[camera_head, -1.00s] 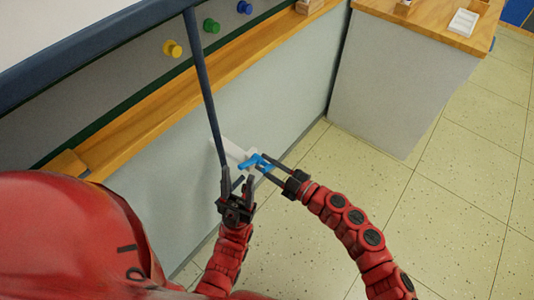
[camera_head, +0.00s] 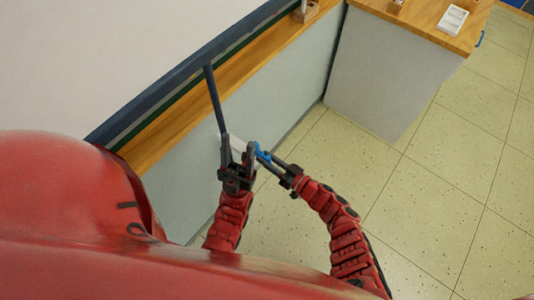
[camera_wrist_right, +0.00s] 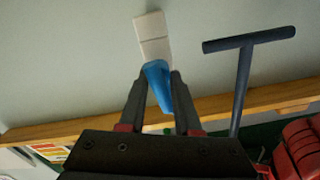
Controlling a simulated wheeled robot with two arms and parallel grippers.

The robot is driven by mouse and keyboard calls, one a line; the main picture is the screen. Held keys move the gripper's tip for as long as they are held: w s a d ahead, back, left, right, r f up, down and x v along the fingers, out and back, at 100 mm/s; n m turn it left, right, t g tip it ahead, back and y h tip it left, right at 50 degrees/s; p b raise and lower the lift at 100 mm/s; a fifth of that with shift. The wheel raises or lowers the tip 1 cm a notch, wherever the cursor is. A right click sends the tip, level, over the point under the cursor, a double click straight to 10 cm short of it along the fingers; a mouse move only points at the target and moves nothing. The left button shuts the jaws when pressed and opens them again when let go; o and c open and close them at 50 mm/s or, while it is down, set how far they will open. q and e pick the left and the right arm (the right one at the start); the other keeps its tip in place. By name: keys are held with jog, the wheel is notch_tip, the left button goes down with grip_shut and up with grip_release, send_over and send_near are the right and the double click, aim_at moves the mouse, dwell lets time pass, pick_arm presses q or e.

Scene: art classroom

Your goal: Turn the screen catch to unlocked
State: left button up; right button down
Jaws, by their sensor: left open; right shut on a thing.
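My left gripper (camera_head: 238,158) is open, close beside the right one, at the lower end of a dark bar (camera_head: 215,100). The bar's T-shaped end (camera_wrist_right: 250,40) shows apart from the right gripper. The white screen (camera_head: 130,50) fills the upper left.
A wooden ledge (camera_head: 245,75) runs along the grey panel, below the screen's dark edge. A wood-topped counter (camera_head: 375,75) with a white tray (camera_head: 452,20) stands at the back. The tiled floor (camera_head: 425,190) to the right is clear.

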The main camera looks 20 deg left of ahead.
jog(key=shift+m+p, duration=0.45)
jog(key=shift+m, duration=0.45)
jog(key=shift+f, duration=0.1)
jog(key=shift+s, duration=0.1)
jog(key=c, duration=0.8)
grip_release()
jog(key=shift+d, duration=0.3)
jog(key=v, duration=1.6)
jog(key=shift+s+d+p, duration=0.2)
jog(key=shift+d+p, duration=0.1)
jog(key=shift+d, duration=0.1)
